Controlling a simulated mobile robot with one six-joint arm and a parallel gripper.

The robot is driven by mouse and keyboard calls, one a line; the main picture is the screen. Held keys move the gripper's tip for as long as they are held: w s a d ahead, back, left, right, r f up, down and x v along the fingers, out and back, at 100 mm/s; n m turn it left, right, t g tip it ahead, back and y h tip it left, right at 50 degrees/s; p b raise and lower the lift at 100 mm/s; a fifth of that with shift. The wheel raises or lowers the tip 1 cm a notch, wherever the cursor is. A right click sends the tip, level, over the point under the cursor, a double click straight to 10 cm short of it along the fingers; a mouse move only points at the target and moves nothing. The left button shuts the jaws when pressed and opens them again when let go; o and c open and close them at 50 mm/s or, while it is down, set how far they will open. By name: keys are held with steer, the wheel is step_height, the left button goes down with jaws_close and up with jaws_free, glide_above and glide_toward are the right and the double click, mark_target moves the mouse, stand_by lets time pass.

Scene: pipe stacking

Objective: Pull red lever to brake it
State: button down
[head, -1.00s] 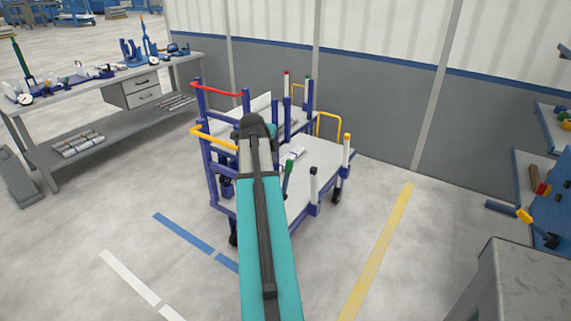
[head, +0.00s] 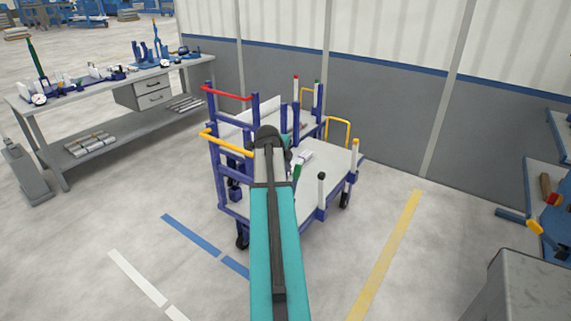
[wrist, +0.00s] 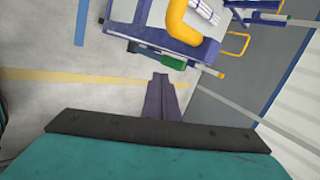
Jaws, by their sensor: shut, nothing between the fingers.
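No part in view is plainly a brake lever in red. A red handle bar (head: 228,95) sits on the rear blue-framed cart, and a red-tipped post (head: 296,80) stands at its far side. The front cart (head: 268,211) has a yellow handle (head: 226,143) and a light deck. In the wrist view my gripper (wrist: 160,76) is shut and empty, with dark purple fingers over the floor. A green part (wrist: 172,62) and a thick yellow pipe (wrist: 184,22) lie beyond the fingertips, apart from them. My arm hides part of the front cart in the head view.
A workbench (head: 100,98) with tools stands at the left. A wall (head: 385,110) runs behind the carts. A blue tool bench (head: 550,222) and a grey block (head: 512,290) are at the right. The marked floor between carts and block is open.

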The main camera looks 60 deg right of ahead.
mark_target(295, 172)
steer(key=shift+d+r+p+x, duration=0.25)
steer(key=shift+p+x, duration=0.25)
steer(key=shift+x, duration=1.1)
steer(key=shift+d+r+p+x, duration=0.2)
steer(key=shift+d+p+x, duration=0.25)
steer(key=shift+x, duration=1.2)
steer(key=shift+d+r+p+x, duration=0.2)
steer(key=shift+p+x, duration=0.35)
steer(key=shift+x, duration=1.05)
steer(key=shift+w, duration=0.1)
steer(key=shift+w, duration=0.25)
steer(key=shift+d, duration=0.1)
